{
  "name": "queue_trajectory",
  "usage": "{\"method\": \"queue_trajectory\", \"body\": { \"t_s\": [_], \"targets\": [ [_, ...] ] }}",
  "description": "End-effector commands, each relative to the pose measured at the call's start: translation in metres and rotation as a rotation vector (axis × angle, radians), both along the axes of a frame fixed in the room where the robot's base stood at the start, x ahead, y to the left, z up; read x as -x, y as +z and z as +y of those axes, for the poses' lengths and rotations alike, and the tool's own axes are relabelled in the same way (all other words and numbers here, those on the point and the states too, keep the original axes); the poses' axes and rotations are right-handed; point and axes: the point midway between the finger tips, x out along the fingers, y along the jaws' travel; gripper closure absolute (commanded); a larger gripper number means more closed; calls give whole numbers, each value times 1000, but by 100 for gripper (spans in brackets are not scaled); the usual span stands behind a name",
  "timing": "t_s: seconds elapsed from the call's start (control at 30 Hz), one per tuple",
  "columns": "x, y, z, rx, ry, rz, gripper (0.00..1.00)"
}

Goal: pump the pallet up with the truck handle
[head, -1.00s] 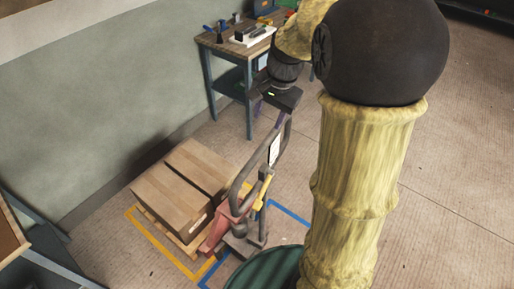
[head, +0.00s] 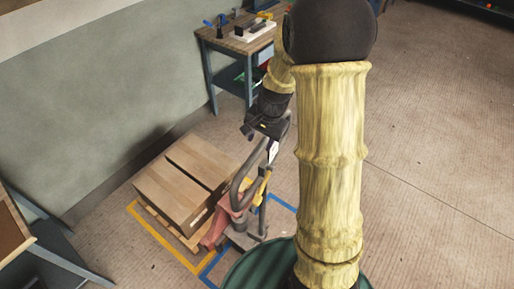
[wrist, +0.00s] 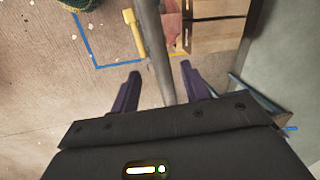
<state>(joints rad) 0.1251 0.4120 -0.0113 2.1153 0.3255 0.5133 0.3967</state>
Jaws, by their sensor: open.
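The pallet truck handle (head: 240,183) is a dark grey loop with a white label and a yellow lever (head: 253,188), standing tilted above the red truck body (head: 217,229). The wooden pallet (head: 170,228) bears a large brown box (head: 187,178) and lies low beside the truck. My gripper (wrist: 160,85) is at the top of the handle loop. In the wrist view its two dark purple fingers are apart, with a grey handle bar (wrist: 152,45) showing between them. I cannot tell whether either finger touches the bar. In the head view my wrist hides the loop's top.
Blue and yellow floor lines (head: 160,234) frame the pallet and truck. A workbench (head: 240,42) with tools stands behind, against the grey wall. A dark green round thing (head: 262,268) is at the bottom. The floor at right is clear.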

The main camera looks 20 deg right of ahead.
Motion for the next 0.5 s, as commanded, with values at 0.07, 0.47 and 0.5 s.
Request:
{"method": "queue_trajectory", "body": {
  "t_s": [0.07,0.47,0.5],
  "targets": [
    [-1,-12,2,-2,-1,6,54],
    [-8,-56,8,-1,0,2,54],
    [-8,-58,8,-1,0,2,54]
  ]
}}
